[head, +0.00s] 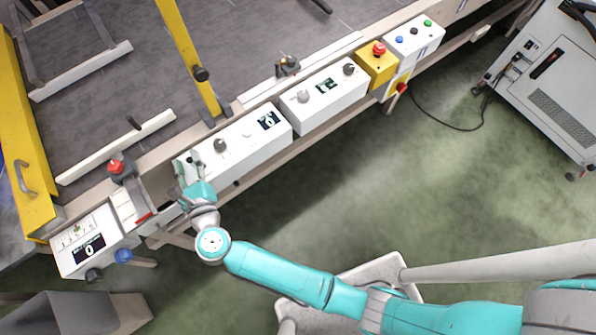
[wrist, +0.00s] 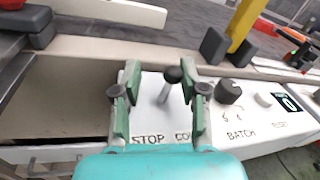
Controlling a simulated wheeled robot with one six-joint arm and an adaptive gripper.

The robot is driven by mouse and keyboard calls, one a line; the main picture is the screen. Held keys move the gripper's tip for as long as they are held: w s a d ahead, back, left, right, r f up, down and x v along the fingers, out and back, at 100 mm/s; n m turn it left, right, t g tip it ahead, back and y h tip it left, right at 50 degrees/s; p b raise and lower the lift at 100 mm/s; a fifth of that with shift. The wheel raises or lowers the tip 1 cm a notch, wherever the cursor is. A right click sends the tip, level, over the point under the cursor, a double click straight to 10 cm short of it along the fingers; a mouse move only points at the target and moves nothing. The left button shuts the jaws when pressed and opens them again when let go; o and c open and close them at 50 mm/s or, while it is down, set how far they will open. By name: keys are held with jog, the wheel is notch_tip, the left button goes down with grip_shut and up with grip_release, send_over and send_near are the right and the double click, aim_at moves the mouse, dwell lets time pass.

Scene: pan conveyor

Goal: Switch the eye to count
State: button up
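A toggle lever with a black ball tip (wrist: 173,75) and a pale shaft stands on a white control box (wrist: 150,118). In the wrist view the tip lies slightly right of the foot. Below it are the words "STOP" on the left and "CO…" on the right, the second partly hidden by my finger. My gripper (wrist: 159,95) is open, its green fingers on either side of the lever with a gap on both sides. In the head view my gripper (head: 184,171) is over the left end of the same box (head: 245,152) and hides the lever.
To the right on the box are a black knob (wrist: 228,91) marked "BATCH" and a display (wrist: 288,103). A red button (head: 116,166) and a box with a display reading 0 (head: 89,248) are left. A yellow post (head: 190,60) rises behind.

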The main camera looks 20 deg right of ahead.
jog(key=shift+s+a+f+n, duration=0.1)
jog(key=shift+s+a+n, duration=0.15)
jog(key=shift+n, duration=0.55)
jog(key=s, duration=1.1)
jog(key=s+d+r+n+t, duration=0.1)
jog(key=s+d+n, duration=0.3)
jog(key=d+n, duration=0.4)
jog(key=s+d+r+n+t+y, duration=0.1)
jog(key=s+d+r+n, duration=0.3)
jog(key=d, duration=1.4)
jog(key=shift+s+d+r+n+t, duration=0.2)
jog(key=shift+s+n+t, duration=0.4)
jog(key=shift+n, duration=1.7)
